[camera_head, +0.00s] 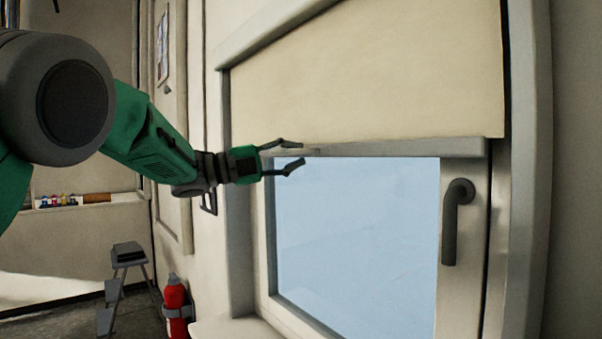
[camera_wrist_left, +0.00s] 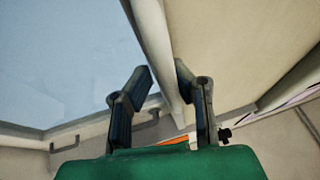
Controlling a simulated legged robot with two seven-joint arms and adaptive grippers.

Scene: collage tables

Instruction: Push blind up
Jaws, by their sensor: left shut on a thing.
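The cream blind (camera_head: 390,80) covers the upper part of the window, and its lower edge hangs level across the top of the glass (camera_head: 355,230). My left gripper (camera_head: 297,154) is at the left end of that lower edge, one finger above the other. In the left wrist view, the blind (camera_wrist_left: 235,40) fills the right side. The fingers of my left gripper (camera_wrist_left: 164,73) lie on either side of its bottom bar and are shut on it. My right gripper is not in view.
A dark window handle (camera_head: 452,220) sticks out of the frame at the right. A red fire extinguisher (camera_head: 175,300) and a small step stool (camera_head: 128,258) stand at the lower left. A ledge (camera_head: 110,200) with small objects is at the far left.

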